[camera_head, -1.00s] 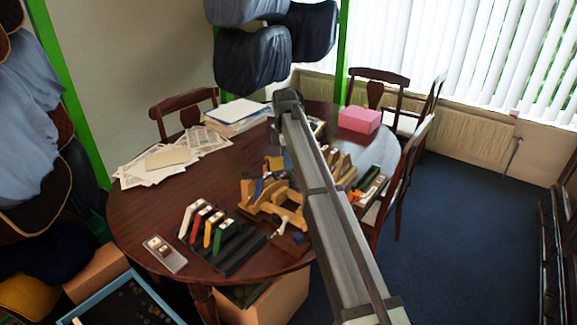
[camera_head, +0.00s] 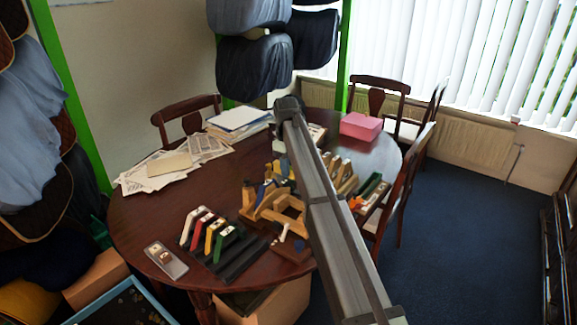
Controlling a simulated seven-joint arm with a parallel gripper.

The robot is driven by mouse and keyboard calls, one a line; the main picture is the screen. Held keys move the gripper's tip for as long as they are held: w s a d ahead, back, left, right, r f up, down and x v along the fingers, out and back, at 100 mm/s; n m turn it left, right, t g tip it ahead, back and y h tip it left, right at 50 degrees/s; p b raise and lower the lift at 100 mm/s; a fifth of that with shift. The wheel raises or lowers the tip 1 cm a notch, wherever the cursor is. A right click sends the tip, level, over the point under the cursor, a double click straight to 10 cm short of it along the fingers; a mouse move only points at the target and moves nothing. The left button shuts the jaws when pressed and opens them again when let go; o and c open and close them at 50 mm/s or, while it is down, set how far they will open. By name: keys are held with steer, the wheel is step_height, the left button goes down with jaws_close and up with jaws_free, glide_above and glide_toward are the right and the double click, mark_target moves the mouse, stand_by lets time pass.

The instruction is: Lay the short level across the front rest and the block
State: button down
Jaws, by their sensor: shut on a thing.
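My arm runs from the bottom right up over the table, and its links cover part of the work. The jaws of my gripper are hidden behind it, so what they hold does not show. A wooden fixture (camera_head: 254,209) of rests and blocks stands mid-table, partly behind the arm. I cannot tell its front rest from its block. Several coloured angled pieces (camera_head: 208,230) stand in a dark rack left of it. A flat grey piece with pale round or square insets (camera_head: 166,260) lies at the table's left front. I cannot make out the short level for certain.
The dark oval table (camera_head: 140,215) has papers (camera_head: 180,163) at the back left and a pink box (camera_head: 361,126) at the back right. A tray with green and orange items (camera_head: 370,195) is right of the arm.

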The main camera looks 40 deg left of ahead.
step_height(320, 180, down, 7)
steer(key=shift+d, duration=0.15)
stand_by(0.5)
steer(key=shift+d+f, duration=0.1)
steer(key=shift+f, duration=1.8)
stand_by(2.6)
stand_by(0.5)
steer(key=shift+c, duration=2.1)
jaws_free()
steer(key=shift+r, duration=0.1)
steer(key=shift+r, duration=2.45)
